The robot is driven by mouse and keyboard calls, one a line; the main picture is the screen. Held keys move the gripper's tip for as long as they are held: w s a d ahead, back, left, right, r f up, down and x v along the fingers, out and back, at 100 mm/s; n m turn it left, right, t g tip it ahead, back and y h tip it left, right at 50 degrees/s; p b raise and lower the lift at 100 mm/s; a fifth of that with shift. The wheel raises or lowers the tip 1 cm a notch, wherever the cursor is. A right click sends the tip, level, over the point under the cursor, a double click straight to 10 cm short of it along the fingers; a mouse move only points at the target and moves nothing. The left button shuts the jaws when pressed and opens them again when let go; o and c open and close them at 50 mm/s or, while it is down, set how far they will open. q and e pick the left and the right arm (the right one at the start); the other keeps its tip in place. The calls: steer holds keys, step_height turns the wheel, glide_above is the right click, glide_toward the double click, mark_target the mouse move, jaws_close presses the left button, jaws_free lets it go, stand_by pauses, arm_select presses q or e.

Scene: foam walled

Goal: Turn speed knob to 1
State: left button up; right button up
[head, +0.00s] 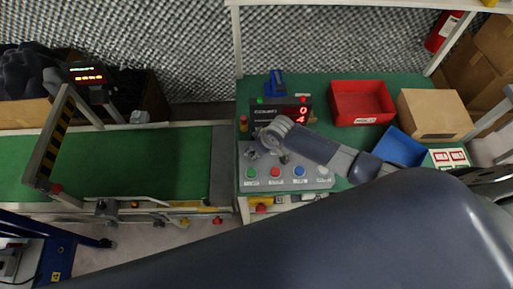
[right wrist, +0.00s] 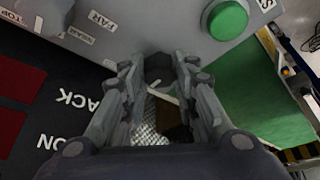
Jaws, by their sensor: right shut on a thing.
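The grey control panel (head: 285,181) stands on the green bench, with green, red, blue and white buttons along its front. My right gripper (head: 256,151) reaches down to the panel's left part, behind the green button (head: 251,173). In the right wrist view the fingers of my right gripper (right wrist: 160,66) close on a dark grey knob, mostly hidden between them. The knob's pointer and number marks cannot be read. The green button (right wrist: 225,19) lies beside the fingers. My left gripper is not in view.
A black display box (head: 280,104) with red digits 0 and 4 stands behind the panel. A red bin (head: 361,83), cardboard box (head: 432,98) and blue bin (head: 402,146) occupy the bench's right. A green conveyor (head: 150,165) lies to the left.

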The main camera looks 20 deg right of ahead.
steer(key=o, duration=1)
steer(key=v, duration=1.2)
